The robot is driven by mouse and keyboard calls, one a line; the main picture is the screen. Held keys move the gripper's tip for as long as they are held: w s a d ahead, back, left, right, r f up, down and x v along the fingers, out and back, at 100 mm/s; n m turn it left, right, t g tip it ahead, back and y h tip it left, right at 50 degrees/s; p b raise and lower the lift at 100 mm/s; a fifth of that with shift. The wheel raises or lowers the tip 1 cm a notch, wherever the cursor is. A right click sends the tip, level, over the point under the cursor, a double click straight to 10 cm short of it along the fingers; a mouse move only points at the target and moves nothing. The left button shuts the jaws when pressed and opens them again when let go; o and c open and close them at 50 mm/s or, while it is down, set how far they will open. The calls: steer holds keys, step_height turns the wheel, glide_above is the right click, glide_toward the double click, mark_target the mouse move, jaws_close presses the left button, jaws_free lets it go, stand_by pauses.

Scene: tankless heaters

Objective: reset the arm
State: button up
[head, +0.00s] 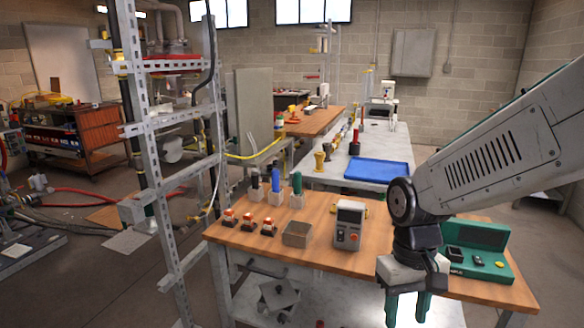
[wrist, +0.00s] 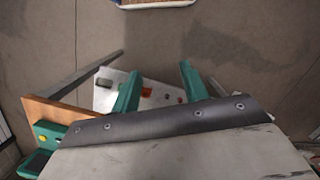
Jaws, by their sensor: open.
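My gripper (head: 406,307) hangs from the end of my arm at the lower right of the head view, in front of the wooden-topped bench (head: 315,232). Its two green fingers point down and stand apart, with nothing seen between them. In the wrist view my gripper (wrist: 158,88) also shows two spread green fingers. Beyond them are a pale lower shelf (wrist: 110,95) with small items and a corner of the wooden top (wrist: 50,112). The lowest part of the fingers is near the bottom edge of the head view.
A metal frame (head: 146,130) stands at left. Floor (wrist: 225,45) shows clear beyond the fingers.

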steer(key=s+d+r+m+t, duration=0.1)
steer(key=s+d+r+t, duration=0.2)
steer(key=s+d+r, duration=0.3)
steer(key=shift+s+r+m, duration=0.4)
steer(key=shift+s+r, duration=1.75)
steer(key=shift+s, duration=1.05)
steer(key=shift+d, duration=0.1)
